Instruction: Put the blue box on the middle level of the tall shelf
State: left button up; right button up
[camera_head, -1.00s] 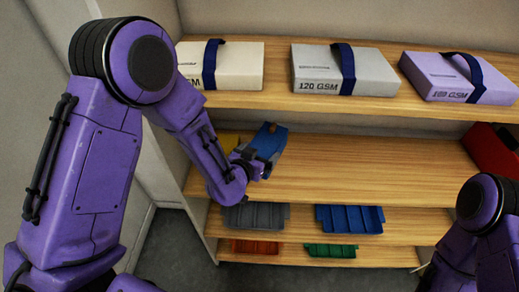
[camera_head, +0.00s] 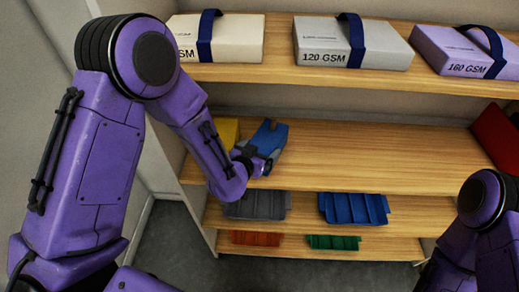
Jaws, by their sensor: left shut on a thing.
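The blue box (camera_head: 270,137) is at the left part of the middle level (camera_head: 370,155) of the tall wooden shelf. My left gripper (camera_head: 262,160) is shut on the near side of the blue box; its fingers are partly hidden. The box is at or just above the board, and I cannot tell whether it touches. A yellow thing (camera_head: 227,131) stands just left of it, partly hidden by my left arm. My right arm shows at the lower right, but its gripper is out of view.
The upper level holds a cream pack (camera_head: 235,38), a grey pack (camera_head: 325,40) and a lilac pack (camera_head: 455,48). A red box (camera_head: 497,138) is at the middle level's right end. Grey (camera_head: 258,205) and blue bins (camera_head: 352,208) sit below. The middle board's centre is clear.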

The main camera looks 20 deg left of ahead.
pick_arm(q)
jog(key=shift+f+b, duration=0.3)
jog(key=shift+f, duration=0.05)
jog(key=o, duration=0.8)
jog(key=shift+s, duration=0.2)
jog(key=b+v, duration=0.1)
jog(key=v, duration=0.3)
jog(key=shift+s+r, duration=0.1)
jog(key=shift+s, duration=0.15)
jog(key=p+v, duration=0.5)
jog(key=shift+s+r, duration=0.3)
